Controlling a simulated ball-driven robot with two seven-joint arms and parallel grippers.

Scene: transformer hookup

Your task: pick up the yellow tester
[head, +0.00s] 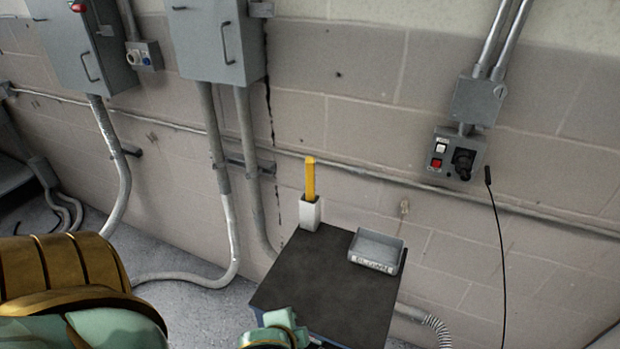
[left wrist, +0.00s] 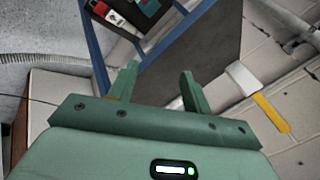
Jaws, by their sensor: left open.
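The yellow tester (head: 310,178) stands upright in a white holder (head: 310,214) at the back left corner of a small dark-topped table (head: 325,275). In the left wrist view the tester (left wrist: 271,113) and its holder (left wrist: 243,78) lie to the right of the fingers. My left gripper (left wrist: 161,80) is open and empty, with its fingers apart and clear of the tester. In the head view its green part (head: 283,328) shows at the table's near edge, partly cut off. My right gripper is not in view.
A grey labelled tray (head: 376,251) sits on the table's right side. Under the tabletop, the left wrist view shows a red and white item (left wrist: 115,17). A wall control box (head: 459,154) with a hanging black cable is at right. Conduits (head: 229,225) run left of the table.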

